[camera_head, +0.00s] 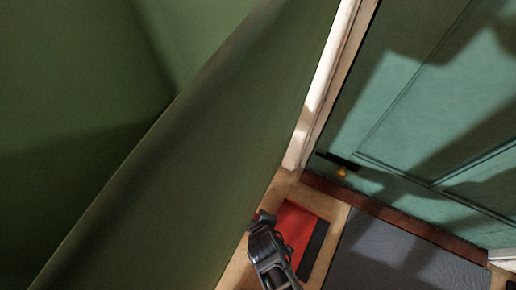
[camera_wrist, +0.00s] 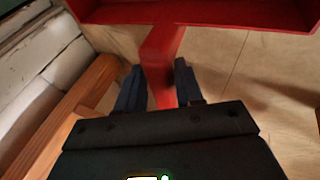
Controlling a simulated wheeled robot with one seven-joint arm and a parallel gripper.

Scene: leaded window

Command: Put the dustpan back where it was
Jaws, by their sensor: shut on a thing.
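The red dustpan (camera_head: 294,224) is low over or on the pale floor in the head view, left of the grey mat; I cannot tell whether it touches the floor. In the wrist view its broad red pan (camera_wrist: 215,13) spans the top, and its handle (camera_wrist: 161,48) runs down between my fingers. My gripper (camera_wrist: 160,88) is shut on that handle, with one dark finger on each side. In the head view my gripper (camera_head: 262,222) is at the dustpan's left side. The handle's lower end is hidden by the gripper body.
A teal door (camera_head: 430,110) with a dark sill stands at the right, behind a grey mat (camera_head: 395,262). A large green wall surface (camera_head: 190,150) fills the left. In the wrist view, a wooden bar (camera_wrist: 65,112) and white trim (camera_wrist: 45,75) lie close left; pale floor (camera_wrist: 260,70) is open at right.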

